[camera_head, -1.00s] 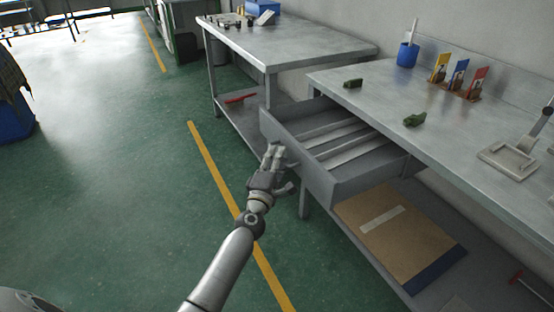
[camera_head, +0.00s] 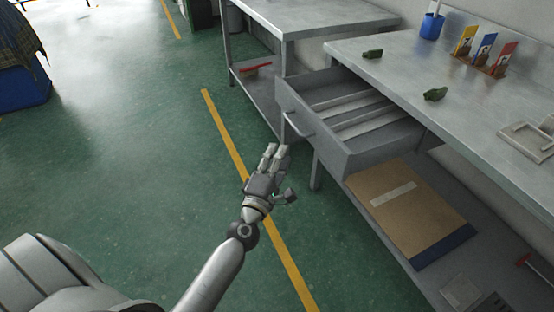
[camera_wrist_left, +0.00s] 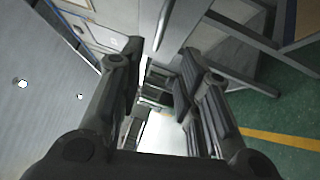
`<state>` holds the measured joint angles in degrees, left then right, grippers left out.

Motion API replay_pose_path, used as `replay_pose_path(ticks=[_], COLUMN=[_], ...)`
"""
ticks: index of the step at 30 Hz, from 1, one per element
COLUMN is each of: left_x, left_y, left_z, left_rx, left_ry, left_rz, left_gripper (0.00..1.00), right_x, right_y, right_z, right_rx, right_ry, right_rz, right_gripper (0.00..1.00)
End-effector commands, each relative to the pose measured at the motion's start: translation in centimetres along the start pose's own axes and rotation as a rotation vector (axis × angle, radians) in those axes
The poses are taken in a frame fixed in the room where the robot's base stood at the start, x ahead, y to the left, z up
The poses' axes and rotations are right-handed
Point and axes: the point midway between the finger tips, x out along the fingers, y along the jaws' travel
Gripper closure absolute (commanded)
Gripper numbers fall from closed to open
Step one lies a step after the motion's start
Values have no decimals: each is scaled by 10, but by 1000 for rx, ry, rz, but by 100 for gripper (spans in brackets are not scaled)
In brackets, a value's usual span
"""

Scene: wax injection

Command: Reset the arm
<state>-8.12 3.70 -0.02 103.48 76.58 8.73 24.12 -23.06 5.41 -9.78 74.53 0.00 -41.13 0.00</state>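My left gripper (camera_head: 272,160) is in the head view, left of and apart from the open drawer's front. Its fingers are spread and nothing is between them. In the left wrist view the left gripper (camera_wrist_left: 160,75) shows its two fingers wide apart with a gap between them. The drawer (camera_head: 352,160) is pulled out from the metal workbench (camera_head: 400,65), with its handle (camera_head: 297,124) on the front. My right gripper is not in view.
On the workbench are two green parts (camera_head: 435,94), a blue cup (camera_head: 431,26) and several coloured cards (camera_head: 486,47). A cardboard box (camera_head: 410,205) lies on the lower shelf. A second table (camera_head: 300,15) stands behind.

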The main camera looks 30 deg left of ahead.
Motion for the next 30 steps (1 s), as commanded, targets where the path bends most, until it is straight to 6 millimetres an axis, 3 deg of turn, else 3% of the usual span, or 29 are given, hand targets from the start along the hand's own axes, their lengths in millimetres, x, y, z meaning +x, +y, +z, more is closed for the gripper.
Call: replay_pose_path(ticks=[21,23,26,30], left_x=[-8,-12,-27,-73], left_y=[-6,-19,-61,-151], left_z=[3,8,23,46], left_rx=[23,72,224,531], left_ry=[-13,-38,-124,-326], left_rz=[-14,-42,-131,-324], left_gripper=[68,68,68,68], right_x=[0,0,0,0], right_y=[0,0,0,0], right_z=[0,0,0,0], right_rx=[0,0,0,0], right_ry=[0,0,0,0], right_rz=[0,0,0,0], right_gripper=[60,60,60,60])
